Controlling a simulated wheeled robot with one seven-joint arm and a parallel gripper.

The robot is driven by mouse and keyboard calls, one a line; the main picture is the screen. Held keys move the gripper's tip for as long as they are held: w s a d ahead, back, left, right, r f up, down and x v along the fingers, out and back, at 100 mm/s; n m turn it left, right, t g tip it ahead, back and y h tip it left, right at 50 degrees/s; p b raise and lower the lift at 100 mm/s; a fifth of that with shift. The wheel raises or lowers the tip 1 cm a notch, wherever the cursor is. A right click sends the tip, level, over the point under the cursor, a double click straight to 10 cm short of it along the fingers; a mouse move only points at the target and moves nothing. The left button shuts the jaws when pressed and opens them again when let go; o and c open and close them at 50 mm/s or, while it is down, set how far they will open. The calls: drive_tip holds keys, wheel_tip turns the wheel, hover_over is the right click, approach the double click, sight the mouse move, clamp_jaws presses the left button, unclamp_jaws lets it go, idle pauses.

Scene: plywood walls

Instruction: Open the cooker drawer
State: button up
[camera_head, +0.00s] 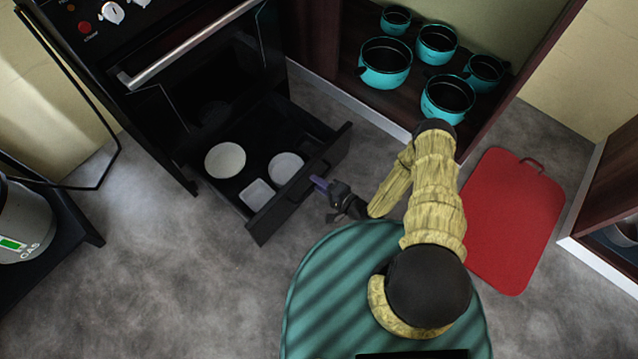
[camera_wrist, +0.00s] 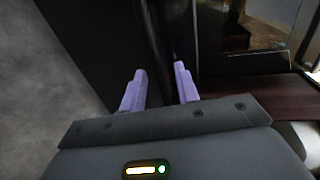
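The black cooker (camera_head: 185,75) stands at the upper left. Its low drawer is pulled out, with its black front panel (camera_head: 262,222) well clear of the cooker body. White dishes (camera_head: 225,160) lie inside the drawer. My gripper (camera_head: 318,184) is at the outer face of the drawer front, near its handle (camera_head: 308,180). In the wrist view my purple fingers (camera_wrist: 160,80) are apart, with a dark upright strip between and beyond them. Whether the fingers touch the handle cannot be told.
A low shelf holds several teal pots (camera_head: 386,62) at the top. A red board (camera_head: 510,220) lies on the floor at the right. A gas cylinder (camera_head: 22,225) stands at the far left. The grey floor (camera_head: 190,290) in front of the drawer is clear.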

drive_tip(key=p+v, duration=0.4)
drive_tip(key=v, duration=1.3)
drive_tip(key=shift+s, duration=0.25)
